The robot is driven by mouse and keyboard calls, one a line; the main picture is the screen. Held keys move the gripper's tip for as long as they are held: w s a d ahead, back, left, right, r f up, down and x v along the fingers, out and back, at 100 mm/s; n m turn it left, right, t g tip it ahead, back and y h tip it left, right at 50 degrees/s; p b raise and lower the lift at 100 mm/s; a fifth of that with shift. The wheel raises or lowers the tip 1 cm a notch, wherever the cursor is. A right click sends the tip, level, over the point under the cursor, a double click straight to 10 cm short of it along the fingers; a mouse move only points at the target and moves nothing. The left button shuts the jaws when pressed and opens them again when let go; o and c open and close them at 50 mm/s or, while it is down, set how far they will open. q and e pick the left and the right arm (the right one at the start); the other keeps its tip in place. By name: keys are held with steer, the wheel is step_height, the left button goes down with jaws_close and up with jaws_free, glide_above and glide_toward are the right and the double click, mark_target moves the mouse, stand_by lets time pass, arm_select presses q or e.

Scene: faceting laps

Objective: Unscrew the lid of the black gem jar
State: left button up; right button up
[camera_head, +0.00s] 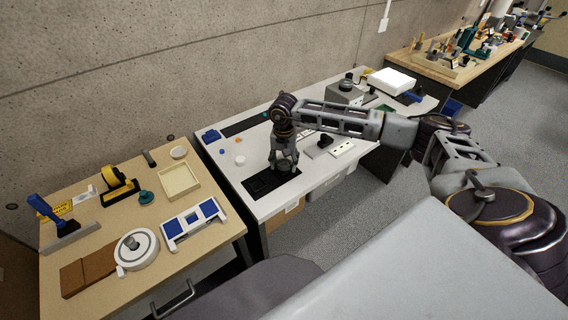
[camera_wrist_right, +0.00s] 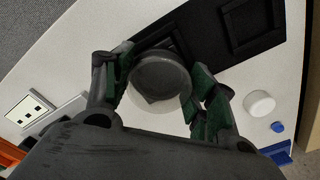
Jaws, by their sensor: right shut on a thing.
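The gem jar (camera_wrist_right: 160,76) is a dark grey round thing between the green-padded fingers of my right gripper (camera_wrist_right: 163,88) in the wrist view. A paler part shows along its near edge. In the head view my right gripper (camera_head: 284,158) points down over the white table, shut on the dark jar (camera_head: 285,167) beside or over the black tray. I cannot tell the lid from the body, or whether the jar touches the surface. My left gripper is not in view.
The black tray (camera_head: 262,187) lies at the table's front. A small white round piece (camera_head: 240,160) and a blue one (camera_head: 222,151) lie to the left. A white block with dark holes (camera_head: 342,149) lies to the right. A wooden bench (camera_head: 100,222) with tools stands at left.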

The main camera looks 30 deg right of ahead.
steer(key=shift+s+f+n+b, duration=0.1)
steer(key=shift+n+b, duration=0.3)
steer(key=shift+n, duration=0.6)
steer(key=shift+n, duration=0.3)
steer(key=shift+n+b, duration=0.95)
steer(key=shift+n, duration=0.65)
steer(key=shift+d+n, duration=0.15)
steer(key=shift+n, duration=0.25)
steer(key=shift+f+b, duration=0.1)
steer(key=shift+b, duration=0.25)
